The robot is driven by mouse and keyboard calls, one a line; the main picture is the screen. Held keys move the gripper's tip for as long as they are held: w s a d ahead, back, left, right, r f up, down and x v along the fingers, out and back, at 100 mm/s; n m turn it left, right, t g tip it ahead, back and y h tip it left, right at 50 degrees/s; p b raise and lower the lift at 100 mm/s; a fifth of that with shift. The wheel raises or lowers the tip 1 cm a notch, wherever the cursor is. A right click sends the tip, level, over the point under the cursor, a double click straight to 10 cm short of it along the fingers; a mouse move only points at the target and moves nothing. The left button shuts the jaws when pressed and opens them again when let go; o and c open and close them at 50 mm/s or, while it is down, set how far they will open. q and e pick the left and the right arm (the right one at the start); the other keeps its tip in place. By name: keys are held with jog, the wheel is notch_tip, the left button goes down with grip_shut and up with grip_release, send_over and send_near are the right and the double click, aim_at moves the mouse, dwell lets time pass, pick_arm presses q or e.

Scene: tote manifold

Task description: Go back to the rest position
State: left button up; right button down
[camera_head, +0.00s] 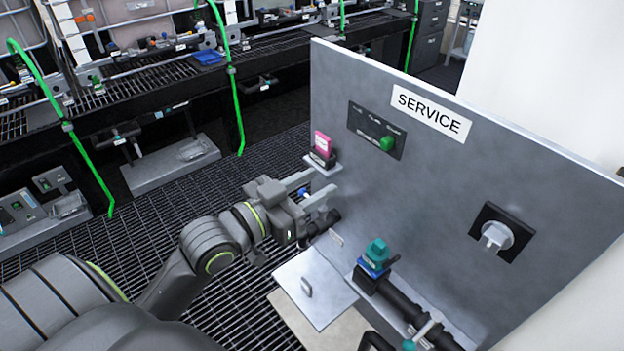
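My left gripper (318,188) is in the middle of the head view, at the end of the grey arm that comes in from the lower left. Its two fingers are spread apart and point right, toward the grey service panel (440,235). A small blue and white piece (303,192) shows near the fingers; I cannot tell whether it is part of the gripper or behind it. I see nothing clearly held. The dark end of a pipe (328,222) is just below the fingers. My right gripper is not in view.
A pink item (322,142) sits on a small ledge just above the gripper. Below are an open flap (315,285) and a black pipe (405,305) with a teal-topped valve (377,252). Green hoses (235,100) stand at the left. Grating floor (180,225) is clear left of the arm.

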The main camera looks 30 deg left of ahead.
pick_arm(q)
jog(key=shift+f, duration=0.1)
dwell(0.4)
jog(key=w+a+f+n+g+y+b, duration=0.1)
jog(key=w+a+f+n+g+y, duration=0.2)
jog(key=f, duration=0.9)
jog(key=w+a+f+n+y+b, duration=0.15)
jog(key=a+f, duration=0.45)
jog(key=f, duration=0.6)
jog(key=s+a+f+g+y+b, duration=0.1)
jog(key=s+a+f+g, duration=0.15)
jog(key=f, duration=0.85)
jog(key=s+a+f+g+y+b, duration=0.15)
jog(key=s+f, duration=0.25)
jog(key=f, duration=0.7)
jog(key=s+d+f+g+b, duration=0.1)
jog(key=s+d+f+g, duration=0.1)
jog(key=s+f, duration=0.7)
jog(key=s+d+f+g+b, duration=0.1)
jog(key=s+f+g, duration=0.3)
jog(key=s+f, duration=0.5)
jog(key=s+d+f+g+b, duration=0.1)
jog(key=s+d+f+g, duration=0.1)
jog(key=s+f, duration=0.7)
jog(key=s, duration=0.6)
jog(key=shift+d+f+g, duration=0.3)
jog(key=shift+g, duration=0.1)
